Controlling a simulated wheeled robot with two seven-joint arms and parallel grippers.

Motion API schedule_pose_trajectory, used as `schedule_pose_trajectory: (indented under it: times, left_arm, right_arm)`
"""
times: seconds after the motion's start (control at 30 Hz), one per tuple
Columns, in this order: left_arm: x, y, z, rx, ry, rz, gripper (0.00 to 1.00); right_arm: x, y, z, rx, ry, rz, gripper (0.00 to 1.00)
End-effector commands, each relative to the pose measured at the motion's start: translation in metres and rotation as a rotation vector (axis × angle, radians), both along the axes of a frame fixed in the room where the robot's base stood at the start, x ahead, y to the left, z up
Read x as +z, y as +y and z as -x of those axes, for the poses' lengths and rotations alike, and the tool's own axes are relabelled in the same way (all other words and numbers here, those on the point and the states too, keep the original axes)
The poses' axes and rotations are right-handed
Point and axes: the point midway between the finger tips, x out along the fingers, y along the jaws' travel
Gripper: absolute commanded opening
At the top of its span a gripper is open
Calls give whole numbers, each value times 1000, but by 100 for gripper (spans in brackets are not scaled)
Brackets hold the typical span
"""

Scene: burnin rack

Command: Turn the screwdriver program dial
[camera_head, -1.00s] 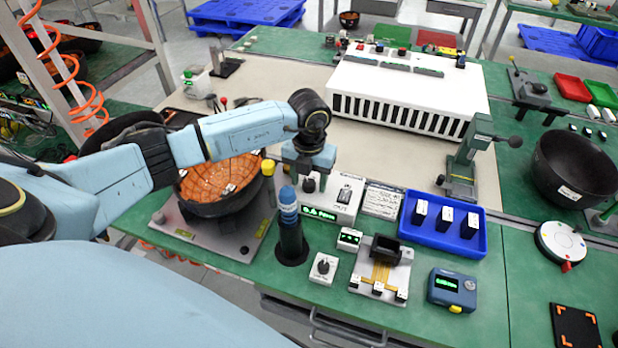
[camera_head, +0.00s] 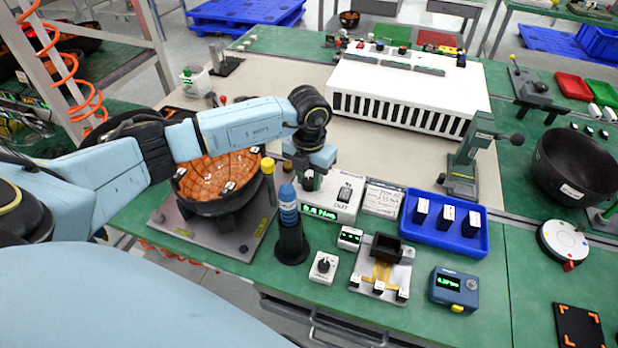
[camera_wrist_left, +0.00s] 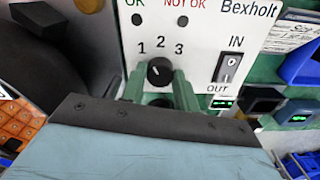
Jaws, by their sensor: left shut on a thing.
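The screwdriver controller (camera_head: 328,201) is a white box with a green display, standing on the green bench in the head view. In the left wrist view its panel (camera_wrist_left: 205,55) carries a black program dial (camera_wrist_left: 160,72) below the numbers 1, 2 and 3. A small pale mark on the dial points to its upper left, roughly towards 1. My left gripper (camera_wrist_left: 158,88) is shut on the dial, one green finger on each side. In the head view my left gripper (camera_head: 309,178) reaches down to the controller's left part and hides much of the dial. My right gripper is not in view.
A blue cylinder on a dark stand (camera_head: 289,218) and a yellow-capped post (camera_head: 268,168) stand close to my left gripper. A small box with a knob (camera_head: 323,267), a blue tray (camera_head: 445,242) and a bowl with orange inside (camera_head: 215,180) are nearby.

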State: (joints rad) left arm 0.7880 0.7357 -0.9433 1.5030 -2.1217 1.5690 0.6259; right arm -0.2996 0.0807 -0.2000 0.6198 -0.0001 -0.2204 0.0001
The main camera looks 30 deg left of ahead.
Motion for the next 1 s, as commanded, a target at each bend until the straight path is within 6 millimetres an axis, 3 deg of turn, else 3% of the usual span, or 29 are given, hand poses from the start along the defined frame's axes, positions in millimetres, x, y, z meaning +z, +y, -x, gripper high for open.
schedule_pose_trajectory:
  times: [1.0]
  left_arm:
    - [0,1,-1,-939,-5,-1,7]
  right_arm:
    - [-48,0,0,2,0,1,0]
